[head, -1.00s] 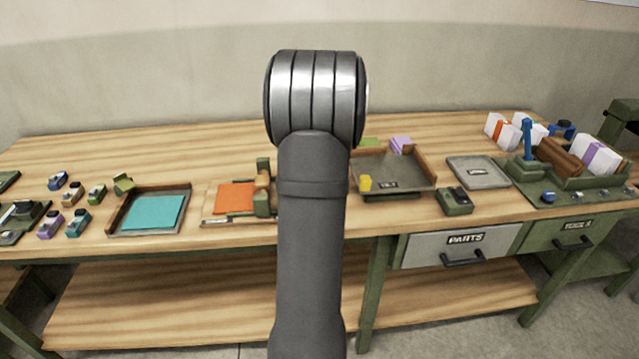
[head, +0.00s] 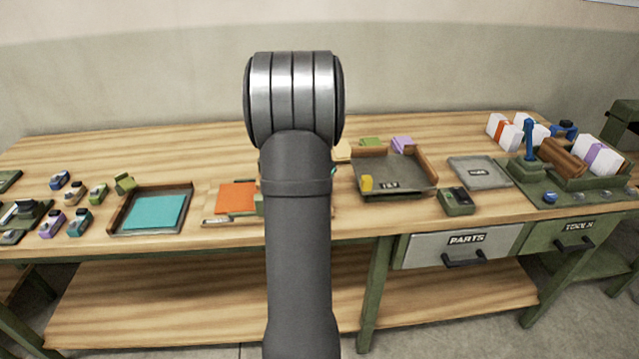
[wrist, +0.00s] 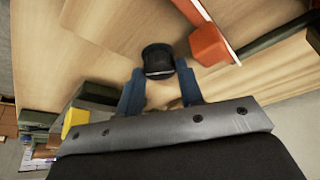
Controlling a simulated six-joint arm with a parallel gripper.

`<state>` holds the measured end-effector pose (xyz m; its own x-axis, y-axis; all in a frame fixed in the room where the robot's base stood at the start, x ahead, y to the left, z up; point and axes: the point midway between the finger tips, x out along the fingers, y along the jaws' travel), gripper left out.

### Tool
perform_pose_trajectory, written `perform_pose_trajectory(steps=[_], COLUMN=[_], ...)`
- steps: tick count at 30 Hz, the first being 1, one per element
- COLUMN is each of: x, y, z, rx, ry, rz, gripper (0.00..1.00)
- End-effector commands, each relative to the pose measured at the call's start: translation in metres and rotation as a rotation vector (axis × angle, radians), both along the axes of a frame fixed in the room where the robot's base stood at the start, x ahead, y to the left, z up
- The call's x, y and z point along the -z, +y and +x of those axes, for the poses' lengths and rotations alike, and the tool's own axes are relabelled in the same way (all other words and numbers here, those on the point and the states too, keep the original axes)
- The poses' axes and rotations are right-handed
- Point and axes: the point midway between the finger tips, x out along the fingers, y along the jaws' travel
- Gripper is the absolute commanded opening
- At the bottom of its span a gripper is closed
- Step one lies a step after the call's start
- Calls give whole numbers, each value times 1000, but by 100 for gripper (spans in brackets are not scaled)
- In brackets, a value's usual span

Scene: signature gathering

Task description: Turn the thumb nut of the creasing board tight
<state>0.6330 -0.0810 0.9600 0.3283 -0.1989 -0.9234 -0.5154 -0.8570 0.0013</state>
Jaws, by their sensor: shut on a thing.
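The creasing board (head: 210,214) lies left of centre on the bench in the head view, with an orange sheet (head: 237,196) on it. My arm hides its right part. In the wrist view, a dark round knob (wrist: 157,60), which looks like the thumb nut, sits between the blue fingertips of my gripper (wrist: 159,74). The gripper is shut on it. An orange-red block (wrist: 210,43) stands just right of the knob. The head view does not show the gripper or the nut. I cannot tell how tight the nut is.
A tray with a teal sheet (head: 153,212) stands left of the board. A brown-walled tray (head: 400,175) with a yellow block (head: 367,183) stands to the right. A small green device (head: 456,201) and a grey tray (head: 480,171) lie further right.

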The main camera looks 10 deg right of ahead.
Motion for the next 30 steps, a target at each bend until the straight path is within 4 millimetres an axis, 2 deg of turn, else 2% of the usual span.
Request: perform_pose_trajectory(steps=[18, 30], x=[0, 0], y=[4, 4], z=[4, 6], rx=[573, 809], ry=[-1, -1], rz=[0, 1], gripper=[11, 11])
